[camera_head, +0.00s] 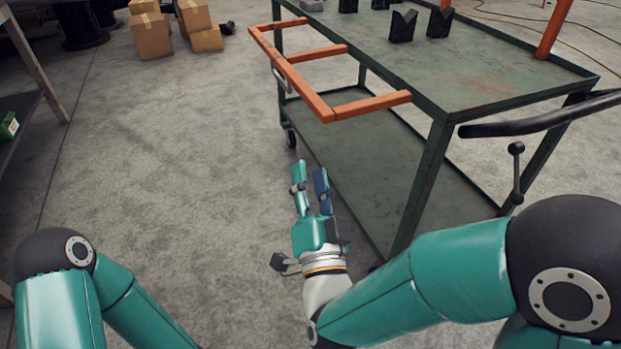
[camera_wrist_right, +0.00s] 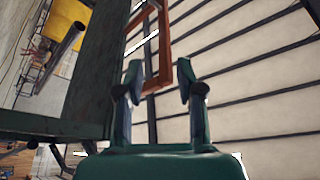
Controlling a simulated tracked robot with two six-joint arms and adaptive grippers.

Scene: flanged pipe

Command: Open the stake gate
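An orange frame (camera_head: 308,93), which I take to be the stake gate, stands at the left end of a green cart (camera_head: 480,80). It has a long rail and several crossbars. A small metal loop (camera_head: 279,78) sits on its long rail. The frame also shows in the right wrist view (camera_wrist_right: 165,44), beyond the fingertips. My right gripper (camera_head: 308,172) is below and in front of the frame in the head view, beside the cart and apart from the frame. Its fingers are spread and empty in the right wrist view (camera_wrist_right: 159,80). My left gripper is out of view.
Black V-shaped blocks (camera_head: 402,25) stand on the cart top. An orange post (camera_head: 556,28) rises at its right, and a black handlebar (camera_head: 540,121) extends near my right arm. Cardboard boxes (camera_head: 151,36) lie at the back left. The floor left of the cart is clear.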

